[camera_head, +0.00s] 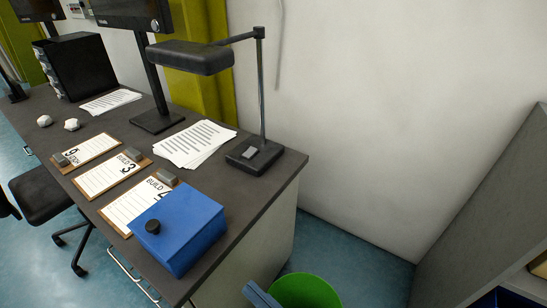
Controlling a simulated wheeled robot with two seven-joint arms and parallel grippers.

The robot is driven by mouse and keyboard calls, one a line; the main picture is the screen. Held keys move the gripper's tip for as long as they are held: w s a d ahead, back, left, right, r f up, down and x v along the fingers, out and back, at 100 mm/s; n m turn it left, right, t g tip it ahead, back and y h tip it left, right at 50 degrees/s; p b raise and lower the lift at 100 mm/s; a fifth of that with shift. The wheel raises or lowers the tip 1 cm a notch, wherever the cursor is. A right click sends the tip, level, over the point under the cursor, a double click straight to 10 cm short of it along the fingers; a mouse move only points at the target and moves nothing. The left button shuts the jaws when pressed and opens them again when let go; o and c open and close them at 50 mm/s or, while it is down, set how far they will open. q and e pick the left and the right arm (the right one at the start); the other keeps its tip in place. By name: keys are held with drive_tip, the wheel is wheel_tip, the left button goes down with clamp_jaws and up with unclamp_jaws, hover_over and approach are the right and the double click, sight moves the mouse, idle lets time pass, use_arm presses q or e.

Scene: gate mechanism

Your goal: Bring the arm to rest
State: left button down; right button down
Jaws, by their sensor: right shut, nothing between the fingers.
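The rest of this arm is below the picture. My left gripper is not in view. A blue box (192,228) with a black knob on its side sits at the near corner of the desk (240,195), partly over a clipboard.
A black lamp (255,155) stands at the desk's right end. Clipboards (100,180), papers (195,143) and a monitor stand (155,121) occupy the desk. A green bin (318,292) stands on the floor. A grey panel (490,200) rises at right. Floor (350,248) shows between.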

drive_tip(key=w+d+f+m+h+p, duration=0.1)
drive_tip(key=w+d+f+h, duration=0.15)
drive_tip(key=f, duration=0.35)
drive_tip(key=w+d+f+h+p, duration=0.1)
drive_tip(key=w+d+f+h, duration=0.1)
drive_tip(key=f+h, duration=0.3)
drive_tip(key=s+d+f+m+g+h+p, duration=0.1)
drive_tip(key=s+d+f+g+h+p, duration=0.1)
drive_tip(key=d+f, duration=0.4)
drive_tip(key=s+d+f+m+g+h+p, duration=0.1)
drive_tip(key=d+f+m+g+h, duration=0.15)
drive_tip(key=f, duration=0.55)
drive_tip(key=s+d+f+g+h+p, duration=0.1)
drive_tip(key=s+d+f+g, duration=0.1)
drive_tip(key=s, duration=0.5)
drive_tip(key=s+d+f+m+g+h+p, duration=0.1)
drive_tip(key=s+d+f+g+h, duration=0.1)
drive_tip(key=s, duration=0.4)
drive_tip(key=s+d+f+m+g+h+p, duration=0.1)
drive_tip(key=s+d+f+g, duration=0.2)
drive_tip(key=s, duration=0.4)
wheel_tip(320, 180, down, 2)
drive_tip(key=shift+s+d+f+g, duration=0.1)
drive_tip(key=shift+s+d+g, duration=0.25)
drive_tip(key=shift+g, duration=0.1)
